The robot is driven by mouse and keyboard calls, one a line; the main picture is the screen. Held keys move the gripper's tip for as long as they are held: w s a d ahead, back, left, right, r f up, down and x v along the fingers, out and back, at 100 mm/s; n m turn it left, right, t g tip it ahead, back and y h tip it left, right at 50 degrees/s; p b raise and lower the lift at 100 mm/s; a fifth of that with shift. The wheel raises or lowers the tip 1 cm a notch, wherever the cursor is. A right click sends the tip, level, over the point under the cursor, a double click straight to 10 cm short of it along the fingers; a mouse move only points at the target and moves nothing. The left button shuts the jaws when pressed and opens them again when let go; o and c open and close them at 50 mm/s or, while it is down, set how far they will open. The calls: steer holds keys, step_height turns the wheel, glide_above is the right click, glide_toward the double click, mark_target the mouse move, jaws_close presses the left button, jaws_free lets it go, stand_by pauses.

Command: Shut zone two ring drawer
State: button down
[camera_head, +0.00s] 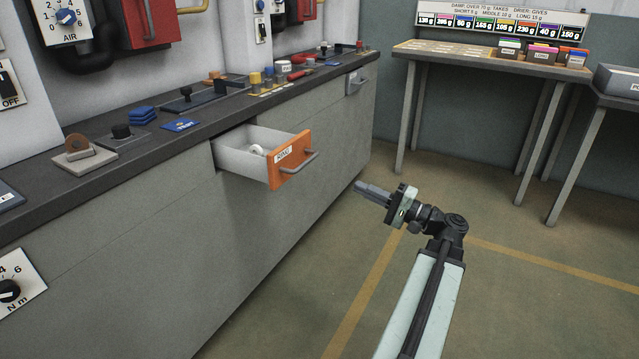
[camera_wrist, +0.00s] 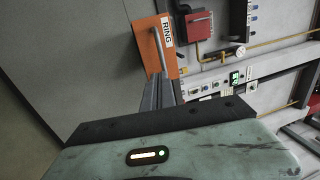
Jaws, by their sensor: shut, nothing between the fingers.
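The ring drawer (camera_head: 290,163) is pulled out of the grey cabinet under the counter. Its front is orange, with a "RING" label and a grey bar handle (camera_head: 300,163). A white ring-like item (camera_head: 257,150) lies inside. My gripper (camera_head: 360,187) is shut and empty, to the right of and a little below the drawer front, pointing toward the cabinet. In the wrist view the orange front (camera_wrist: 157,48) and its handle appear just beyond the shut fingers (camera_wrist: 158,80). I cannot tell whether they touch; the head view shows a gap.
The dark counter (camera_head: 190,105) above carries several tools and blocks. A second grey handle (camera_head: 357,80) is farther along the cabinet. A table (camera_head: 450,55) with labelled bins stands at the back right. The floor around my arm is clear.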

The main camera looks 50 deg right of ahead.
steer(key=p+x, duration=0.3)
steer(key=x, duration=1.1)
steer(key=shift+d, duration=0.1)
